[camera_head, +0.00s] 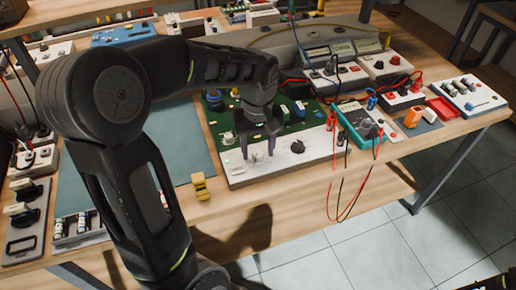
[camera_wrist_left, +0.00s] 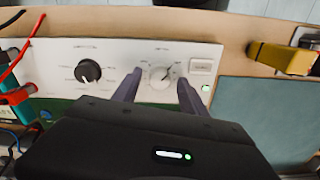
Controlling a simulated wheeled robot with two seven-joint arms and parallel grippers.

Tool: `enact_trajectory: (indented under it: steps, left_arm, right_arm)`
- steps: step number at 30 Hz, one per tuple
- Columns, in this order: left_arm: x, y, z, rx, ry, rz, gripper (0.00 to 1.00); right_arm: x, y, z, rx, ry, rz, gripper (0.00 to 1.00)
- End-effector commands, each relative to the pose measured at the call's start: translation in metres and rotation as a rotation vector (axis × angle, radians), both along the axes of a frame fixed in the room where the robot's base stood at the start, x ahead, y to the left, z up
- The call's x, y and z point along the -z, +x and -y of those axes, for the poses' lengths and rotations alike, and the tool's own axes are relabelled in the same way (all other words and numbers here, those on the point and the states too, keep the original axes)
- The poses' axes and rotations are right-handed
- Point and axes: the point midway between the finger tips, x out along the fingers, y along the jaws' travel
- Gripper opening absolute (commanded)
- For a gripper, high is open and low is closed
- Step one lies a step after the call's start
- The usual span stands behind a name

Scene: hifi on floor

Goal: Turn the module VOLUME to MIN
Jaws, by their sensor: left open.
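The module is a green circuit board (camera_head: 288,118) with a white front panel (camera_head: 318,152). In the left wrist view the panel (camera_wrist_left: 120,52) carries a black knob (camera_wrist_left: 88,71) at left and a pale dial knob (camera_wrist_left: 162,74) to its right. The black knob (camera_head: 297,146) also shows in the head view. The printed labels are too small to read. My left gripper (camera_head: 259,152) points down at the panel, open, with its two fingers (camera_wrist_left: 160,84) either side of the pale knob. I cannot tell whether they touch it. My right gripper is not in view.
A yellow block (camera_head: 200,187) sits at the bench's front edge, left of the panel. A teal meter (camera_head: 358,124) with red and black leads hanging over the edge stands to the right. Other instruments crowd the back. A blue-green mat (camera_head: 188,140) lies left of the module.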

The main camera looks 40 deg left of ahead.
Motion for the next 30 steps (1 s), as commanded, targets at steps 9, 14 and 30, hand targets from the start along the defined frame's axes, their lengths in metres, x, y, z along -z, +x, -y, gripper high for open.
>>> enact_trajectory:
  steps: [9, 14, 30]
  left_arm:
    - [-0.045, 0.001, 0.0, 0.0, 0.001, 0.006, 0.5]
    - [-0.067, 0.001, 0.0, 0.001, 0.0, 0.004, 0.5]
    - [-0.075, 0.0, 0.0, 0.0, 0.0, 0.001, 0.5]
  right_arm:
    - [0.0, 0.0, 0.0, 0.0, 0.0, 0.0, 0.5]
    - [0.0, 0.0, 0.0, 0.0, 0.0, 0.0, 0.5]
    - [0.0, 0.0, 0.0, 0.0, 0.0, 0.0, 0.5]
